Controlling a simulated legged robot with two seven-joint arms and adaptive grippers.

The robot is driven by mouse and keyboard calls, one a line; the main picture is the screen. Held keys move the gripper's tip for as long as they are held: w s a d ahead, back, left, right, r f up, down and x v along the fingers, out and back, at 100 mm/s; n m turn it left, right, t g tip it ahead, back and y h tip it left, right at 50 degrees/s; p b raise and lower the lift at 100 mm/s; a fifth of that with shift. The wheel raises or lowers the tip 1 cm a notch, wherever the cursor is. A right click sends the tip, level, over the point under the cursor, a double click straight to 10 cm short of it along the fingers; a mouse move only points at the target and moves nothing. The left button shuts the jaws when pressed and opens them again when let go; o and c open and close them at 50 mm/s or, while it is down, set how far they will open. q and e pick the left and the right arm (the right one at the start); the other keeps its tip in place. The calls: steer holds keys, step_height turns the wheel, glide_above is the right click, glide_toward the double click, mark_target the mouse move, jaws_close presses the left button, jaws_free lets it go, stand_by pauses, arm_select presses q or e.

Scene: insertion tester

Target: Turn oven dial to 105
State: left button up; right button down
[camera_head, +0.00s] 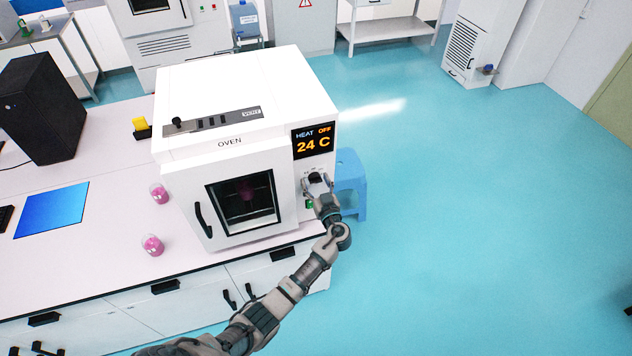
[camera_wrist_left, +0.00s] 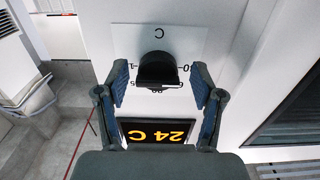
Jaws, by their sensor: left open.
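The white oven (camera_head: 235,70) stands on the bench with its door shut. Its display (camera_head: 314,141) reads "HEAT OFF" and "24 C"; the display also shows upside down in the left wrist view (camera_wrist_left: 157,131). The black dial (camera_wrist_left: 157,70) sits on a pale scale plate beyond the display in the wrist view. My left gripper (camera_head: 317,186) is at the oven's front panel, below the display, and largely covers the dial in the head view. In the wrist view the left gripper (camera_wrist_left: 159,84) is open, one finger each side of the dial; contact cannot be told. My right gripper is out of view.
The oven door has a dark handle (camera_head: 202,221) at its left. Two containers of pink contents (camera_head: 159,193) (camera_head: 153,245) stand on the bench left of the oven. A blue stool (camera_head: 350,180) is on the floor just right of it.

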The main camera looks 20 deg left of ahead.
arm_select(q)
steer(key=shift+d, duration=0.25)
steer(key=shift+c, duration=1.2)
steer(key=shift+r, duration=0.1)
steer(key=c, duration=0.9)
steer(key=shift+a, duration=0.1)
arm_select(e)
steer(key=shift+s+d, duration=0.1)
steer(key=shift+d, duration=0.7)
